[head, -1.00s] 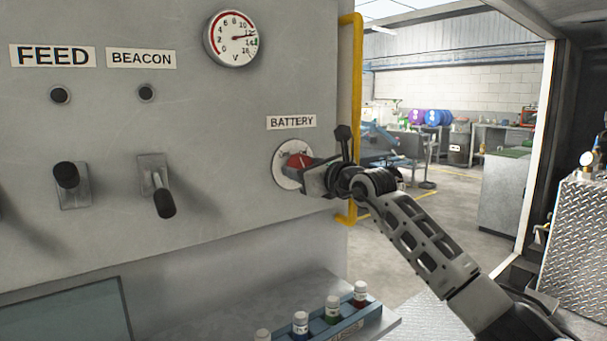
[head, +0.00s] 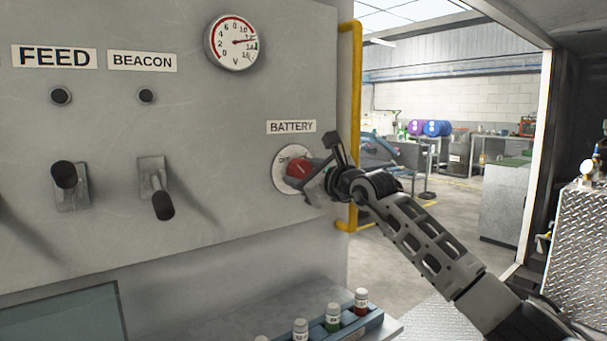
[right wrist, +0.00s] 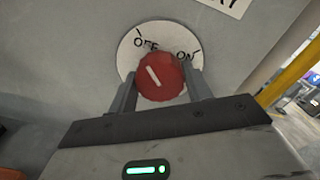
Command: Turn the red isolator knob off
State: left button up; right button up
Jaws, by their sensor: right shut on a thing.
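The red isolator knob (head: 298,170) sits on a round white plate (head: 283,180) under the BATTERY label (head: 291,127) on the grey panel. My right gripper (head: 312,174) is shut on the knob from the front and hides part of it. In the right wrist view the red knob (right wrist: 160,77) is between the two fingers (right wrist: 161,90). The plate (right wrist: 130,55) reads OFF on the left and ON on the right. The knob's white line leans up and left, towards the OFF side. My left gripper is not in view.
Two black-handled levers, FEED (head: 66,176) and BEACON (head: 162,204), are left of the knob. A gauge (head: 232,41) is above. A yellow rail (head: 350,110) runs along the panel's right edge. A rack (head: 366,326) of capped bottles is below.

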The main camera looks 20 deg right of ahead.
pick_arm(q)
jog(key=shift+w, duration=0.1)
pick_arm(e)
jog(key=o, duration=1)
jog(key=shift+s+d+f, duration=0.1)
jog(key=shift+s+d, duration=0.1)
jog(key=shift+s, duration=0.3)
pick_arm(q)
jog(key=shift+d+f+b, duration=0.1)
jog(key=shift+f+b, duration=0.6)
jog(key=shift+b, duration=1.2)
pick_arm(e)
jog(key=shift+v, duration=7.45)
